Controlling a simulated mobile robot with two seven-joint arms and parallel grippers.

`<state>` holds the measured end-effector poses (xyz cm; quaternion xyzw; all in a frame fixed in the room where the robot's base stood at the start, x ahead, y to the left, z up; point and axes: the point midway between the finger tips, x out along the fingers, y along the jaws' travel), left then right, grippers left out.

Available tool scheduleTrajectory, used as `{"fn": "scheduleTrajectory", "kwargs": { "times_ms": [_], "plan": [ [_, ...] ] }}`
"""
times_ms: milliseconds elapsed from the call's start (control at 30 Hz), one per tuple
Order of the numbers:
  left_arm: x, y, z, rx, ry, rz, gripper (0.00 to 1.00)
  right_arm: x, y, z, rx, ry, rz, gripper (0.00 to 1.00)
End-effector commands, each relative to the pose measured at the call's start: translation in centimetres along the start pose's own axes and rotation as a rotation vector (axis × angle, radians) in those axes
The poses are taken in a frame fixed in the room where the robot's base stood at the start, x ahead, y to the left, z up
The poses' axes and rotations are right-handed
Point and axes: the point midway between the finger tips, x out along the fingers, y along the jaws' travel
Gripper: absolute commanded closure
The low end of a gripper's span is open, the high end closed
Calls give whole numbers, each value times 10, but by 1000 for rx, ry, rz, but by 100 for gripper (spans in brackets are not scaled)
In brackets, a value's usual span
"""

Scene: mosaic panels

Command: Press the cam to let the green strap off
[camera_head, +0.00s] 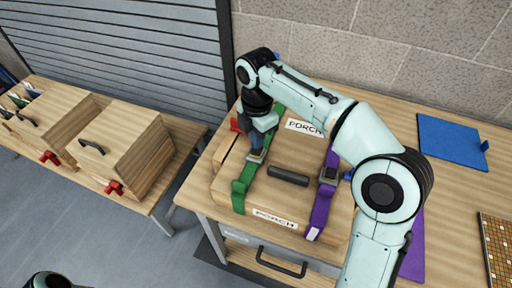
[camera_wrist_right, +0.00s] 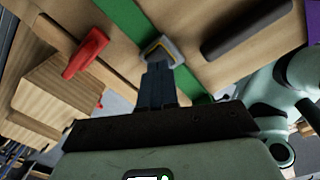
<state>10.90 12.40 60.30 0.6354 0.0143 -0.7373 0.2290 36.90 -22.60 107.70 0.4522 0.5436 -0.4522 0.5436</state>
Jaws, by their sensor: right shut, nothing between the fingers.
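The green strap (camera_head: 240,192) runs over the left part of a wooden case (camera_head: 288,213) labelled PORCH; it also shows in the right wrist view (camera_wrist_right: 128,22). Its metal cam buckle (camera_head: 256,156) sits on the strap, and in the right wrist view the buckle (camera_wrist_right: 170,45) lies right at my fingertips. My right gripper (camera_head: 262,143) is shut and empty, its fingertips at the buckle; I cannot tell whether they touch it. The fingers hide part of the buckle. A purple strap (camera_head: 322,205) with its own buckle (camera_head: 328,175) lies to the right. My left gripper is out of view.
A dark handle (camera_head: 288,176) lies between the straps. A red part (camera_wrist_right: 88,52) is left of the green strap. Blue (camera_head: 452,142) and purple (camera_head: 413,250) mats and a mosaic panel (camera_head: 497,250) lie right. Wooden boxes (camera_head: 125,150) stand on a left bench.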

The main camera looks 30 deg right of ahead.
Motion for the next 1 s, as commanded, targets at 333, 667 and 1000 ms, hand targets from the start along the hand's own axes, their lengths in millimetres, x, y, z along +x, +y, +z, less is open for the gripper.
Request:
{"fn": "scheduleTrajectory", "kwargs": {
  "times_ms": [333, 667, 1000],
  "plan": [
    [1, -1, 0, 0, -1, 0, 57, 2, 0, 0, 0, 0, 0, 100],
    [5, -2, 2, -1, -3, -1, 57, 9, 0, 0, 0, 0, 0, 100],
    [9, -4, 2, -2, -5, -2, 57, 16, 0, 0, 0, 0, -1, 100]
  ]
}}
